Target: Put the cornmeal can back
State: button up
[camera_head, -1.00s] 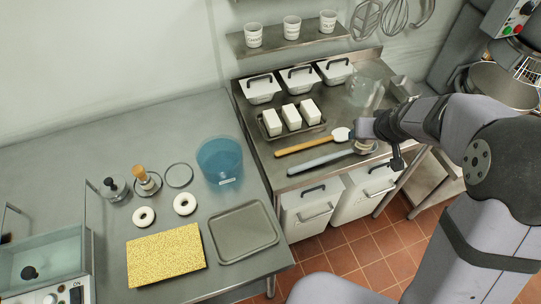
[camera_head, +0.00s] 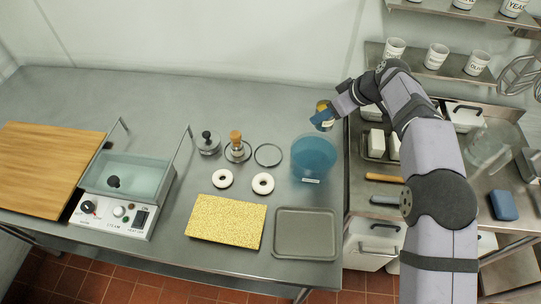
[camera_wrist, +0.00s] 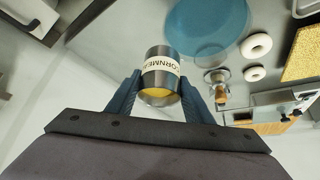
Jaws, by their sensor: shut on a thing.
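The cornmeal can (camera_wrist: 161,68) is a metal can with a white "CORNMEAL" label and a yellow end facing the wrist camera. My gripper (camera_wrist: 160,88) is shut on it, one blue finger on each side. In the head view, the can (camera_head: 325,107) and my gripper (camera_head: 323,117) are above the back right of the left counter, behind the blue tub (camera_head: 313,157). The can is partly hidden there by the fingers.
White blocks (camera_head: 376,140) and utensils lie on the right counter. The left counter's back is clear.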

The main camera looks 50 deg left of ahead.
jog(key=s+a+f+n+g+h, duration=0.1)
jog(key=s+a+n+g, duration=0.35)
jog(key=s, duration=0.95)
jog(key=shift+n+t, duration=0.55)
jog(key=shift+t, duration=0.1)
jog(key=shift+s+a+f+b, duration=0.15)
jog(key=shift+a+f, duration=0.3)
jog(key=shift+f, duration=1.05)
jog(key=shift+s+a+f+b, duration=0.15)
jog(key=shift+a+f, duration=0.35)
jog(key=shift+f, duration=1.05)
jog(key=shift+s+a+f+b, duration=0.15)
jog(key=shift+a+f, duration=0.3)
jog(key=shift+f, duration=1.5)
jog(key=shift+f, duration=0.15)
jog(key=o, duration=1.3)
jog(key=shift+c, duration=0.2)
